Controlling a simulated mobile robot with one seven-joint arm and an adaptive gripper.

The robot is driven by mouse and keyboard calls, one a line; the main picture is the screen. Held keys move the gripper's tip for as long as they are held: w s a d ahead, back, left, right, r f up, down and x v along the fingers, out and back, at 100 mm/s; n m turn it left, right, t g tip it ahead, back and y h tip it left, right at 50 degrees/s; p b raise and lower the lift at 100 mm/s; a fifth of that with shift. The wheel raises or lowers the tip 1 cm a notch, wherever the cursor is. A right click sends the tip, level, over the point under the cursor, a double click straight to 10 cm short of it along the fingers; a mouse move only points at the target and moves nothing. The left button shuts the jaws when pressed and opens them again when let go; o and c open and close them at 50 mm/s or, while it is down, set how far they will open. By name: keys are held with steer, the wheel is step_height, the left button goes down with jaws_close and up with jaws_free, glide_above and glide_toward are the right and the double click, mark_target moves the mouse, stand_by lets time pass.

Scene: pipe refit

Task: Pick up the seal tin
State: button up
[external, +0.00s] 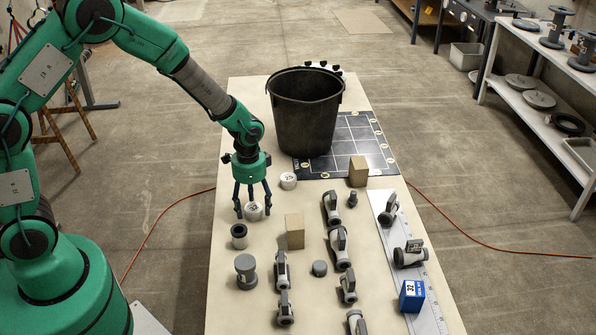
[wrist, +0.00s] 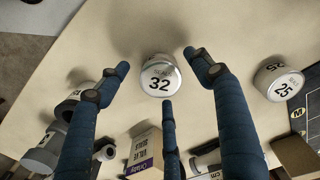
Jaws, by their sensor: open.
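Two small round white tins are on the table. One, marked 32 (wrist: 158,76), sits upright below and between my spread fingertips in the wrist view; it also shows in the external view (external: 254,212). The other, marked 25 (wrist: 279,82), stands to the right, clear of my fingers, and appears farther up the table in the external view (external: 288,181). The small wording on the tins is too small to read surely. My gripper (external: 253,203) points down, open, with three fingers around the tin marked 32. I cannot tell whether any finger touches it.
A cardboard box (external: 295,231) stands to the near right of the tin, and a grey pipe collar (external: 239,236) is just nearer. Several valves and a long ruler (external: 428,300) lie to the right.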

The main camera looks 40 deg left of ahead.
mark_target(251, 208)
steer(key=shift+c, duration=0.2)
steer(key=c, duration=1.2)
steer(key=shift+r, duration=0.1)
steer(key=shift+r, duration=0.5)
steer(key=r, duration=0.1)
steer(key=p, duration=0.1)
steer(key=r, duration=0.1)
steer(key=shift+s+r, duration=0.25)
steer(key=shift+r, duration=0.1)
steer(key=s+a+r+p, duration=0.1)
steer(key=s+a+p, duration=0.2)
steer(key=s, duration=1.2)
steer(key=shift+a, duration=0.4)
steer(key=shift+r, duration=0.1)
